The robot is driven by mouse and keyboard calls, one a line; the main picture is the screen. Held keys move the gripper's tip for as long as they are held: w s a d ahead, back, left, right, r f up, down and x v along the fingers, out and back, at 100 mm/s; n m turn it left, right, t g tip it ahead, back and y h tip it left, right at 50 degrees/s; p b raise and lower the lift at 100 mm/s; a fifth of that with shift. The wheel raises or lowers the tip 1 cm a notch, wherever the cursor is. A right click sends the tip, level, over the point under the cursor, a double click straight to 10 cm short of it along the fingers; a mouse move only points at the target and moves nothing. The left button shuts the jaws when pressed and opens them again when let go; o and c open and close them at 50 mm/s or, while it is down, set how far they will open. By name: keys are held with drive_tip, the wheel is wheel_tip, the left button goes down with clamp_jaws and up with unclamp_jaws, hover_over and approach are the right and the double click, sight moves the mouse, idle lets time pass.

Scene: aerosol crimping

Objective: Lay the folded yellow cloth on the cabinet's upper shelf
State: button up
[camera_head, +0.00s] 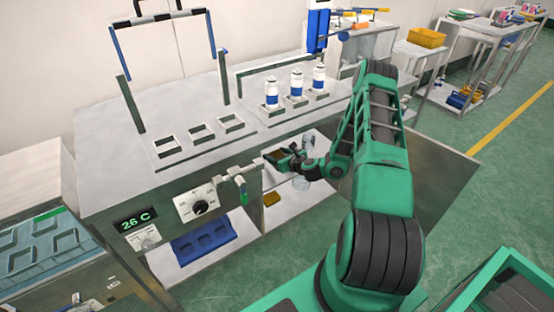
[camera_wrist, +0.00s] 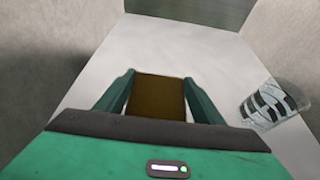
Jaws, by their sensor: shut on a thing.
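My gripper (camera_head: 280,157) is inside the open cabinet (camera_head: 262,180) under the bench top. It is shut on a flat, dark yellow-brown piece, which I take to be the folded yellow cloth (camera_wrist: 158,97). In the wrist view the cloth lies between the two fingers, over a pale shelf surface (camera_wrist: 185,45). Whether the cloth touches that surface I cannot tell. In the head view the cloth shows as a small dark patch (camera_head: 274,155) at the fingertips. My arm hides part of the cabinet's inside.
A clear patterned vessel (camera_wrist: 270,104) stands right of my gripper, near the finger. Cabinet walls (camera_wrist: 50,50) rise on both sides. A small yellow-orange item (camera_head: 271,199) and a blue tray (camera_head: 203,243) are lower down. White bottles (camera_head: 296,85) stand on the bench top.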

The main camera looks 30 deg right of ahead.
drive_tip(key=shift+f, duration=1.05)
drive_tip(key=o, duration=1.1)
drive_tip(key=shift+c, duration=0.2)
drive_tip(key=v, duration=1.2)
drive_tip(key=shift+d, duration=0.1)
